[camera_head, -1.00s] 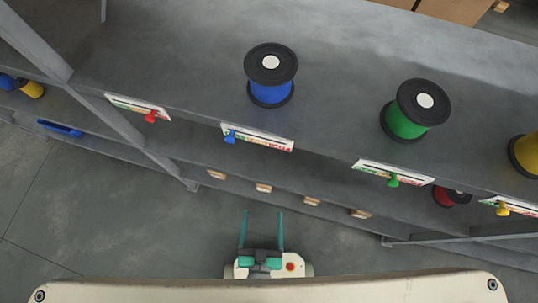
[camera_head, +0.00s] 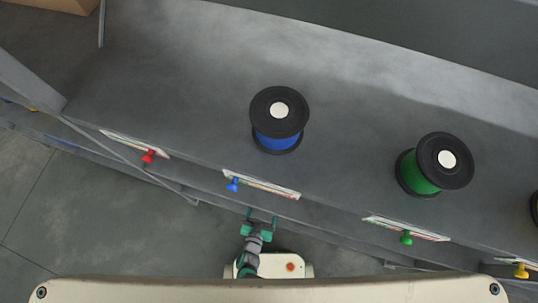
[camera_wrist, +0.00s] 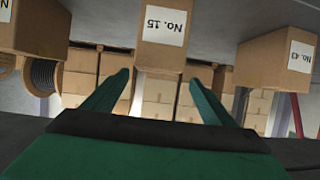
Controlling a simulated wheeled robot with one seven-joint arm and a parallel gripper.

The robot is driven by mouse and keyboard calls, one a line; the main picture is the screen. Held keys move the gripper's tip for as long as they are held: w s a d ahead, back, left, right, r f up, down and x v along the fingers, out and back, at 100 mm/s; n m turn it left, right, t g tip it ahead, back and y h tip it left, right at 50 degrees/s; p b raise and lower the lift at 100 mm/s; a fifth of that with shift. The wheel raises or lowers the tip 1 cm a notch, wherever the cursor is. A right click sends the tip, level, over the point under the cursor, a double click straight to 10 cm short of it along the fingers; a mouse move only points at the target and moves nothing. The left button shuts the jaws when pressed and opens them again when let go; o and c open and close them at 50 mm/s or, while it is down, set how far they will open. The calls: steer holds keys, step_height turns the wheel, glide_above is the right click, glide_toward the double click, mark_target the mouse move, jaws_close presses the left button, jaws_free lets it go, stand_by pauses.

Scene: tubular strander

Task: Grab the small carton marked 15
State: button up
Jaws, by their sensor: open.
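The small carton marked 15 (camera_wrist: 163,50) shows in the wrist view at the top centre. It is a brown box with a white label reading "No. 15", seen upside down. My gripper (camera_wrist: 160,88) is open, with its two green fingers apart and pointing toward the carton. The carton appears ahead of the fingertips and lies between their lines; nothing is held. In the head view my gripper (camera_head: 262,219) is at the front edge of the shelf unit, below the blue knob. The carton is hidden there by the upper shelf.
A carton marked 43 (camera_wrist: 276,60) is to the right and another carton (camera_wrist: 42,28) to the left in the wrist view. Stacked boxes (camera_wrist: 158,97) stand in the background. Blue (camera_head: 279,120) and green (camera_head: 433,165) spools stand on the upper shelf (camera_head: 190,90). Floor is clear at left.

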steer(key=shift+d+f+x, duration=0.1)
steer(key=shift+x, duration=1.6)
steer(key=shift+d+f+x, duration=0.1)
steer(key=shift+f+x, duration=0.05)
steer(key=shift+x, duration=1.55)
steer(key=shift+s, duration=0.15)
steer(key=c, duration=1.5)
